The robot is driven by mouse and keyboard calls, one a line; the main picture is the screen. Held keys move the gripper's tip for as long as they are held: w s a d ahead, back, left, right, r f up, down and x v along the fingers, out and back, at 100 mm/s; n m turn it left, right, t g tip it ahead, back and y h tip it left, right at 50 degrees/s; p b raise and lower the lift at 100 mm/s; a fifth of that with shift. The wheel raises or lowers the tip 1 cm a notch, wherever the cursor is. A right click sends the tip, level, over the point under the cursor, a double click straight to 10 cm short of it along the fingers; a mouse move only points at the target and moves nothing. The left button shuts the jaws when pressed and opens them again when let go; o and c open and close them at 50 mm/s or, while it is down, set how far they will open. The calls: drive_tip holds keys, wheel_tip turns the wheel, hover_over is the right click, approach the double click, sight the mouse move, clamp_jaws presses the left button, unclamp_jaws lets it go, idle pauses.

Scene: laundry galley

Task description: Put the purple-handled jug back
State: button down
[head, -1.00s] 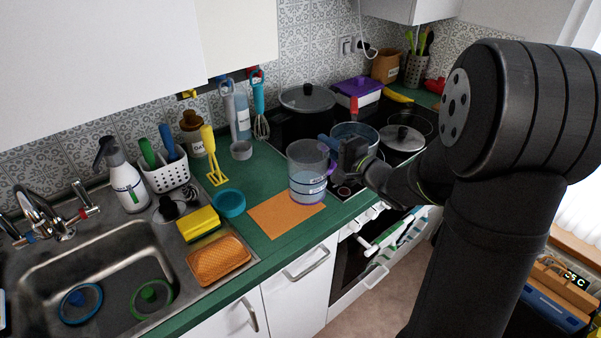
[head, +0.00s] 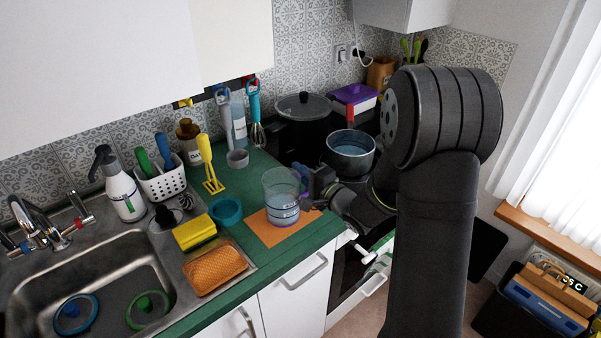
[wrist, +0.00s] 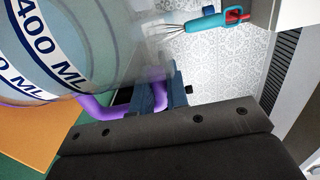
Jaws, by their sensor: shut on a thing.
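The purple-handled jug (head: 281,192) is clear, with dark bands and some liquid low inside. In the head view it stands upright over the orange mat (head: 261,232) on the green counter; I cannot tell whether its base touches the mat. My gripper (head: 314,184) is at the jug's right side, shut on its handle. In the wrist view the jug (wrist: 60,45) fills the upper left with "400 ML" readable. Its purple handle (wrist: 105,110) passes between my gripper's fingers (wrist: 160,98). The jug's far side is hidden there.
A teal bowl (head: 226,211), a yellow sponge (head: 194,232) and an orange dish (head: 214,268) lie left of the mat by the sink (head: 95,285). A pot (head: 350,152) stands on the hob to the right.

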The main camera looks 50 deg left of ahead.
drive_tip(key=shift+f, duration=0.15)
drive_tip(key=c, duration=1.4)
unclamp_jaws()
drive_tip(key=shift+d, duration=0.1)
drive_tip(key=d, duration=1.1)
drive_tip(key=shift+w+d, duration=0.25)
drive_tip(key=shift+d, duration=0.15)
drive_tip(key=shift+a, duration=0.1)
drive_tip(key=a, duration=1.1)
drive_tip(key=shift+s+a, duration=0.15)
drive_tip(key=shift+s, duration=0.1)
drive_tip(key=shift+a, duration=0.3)
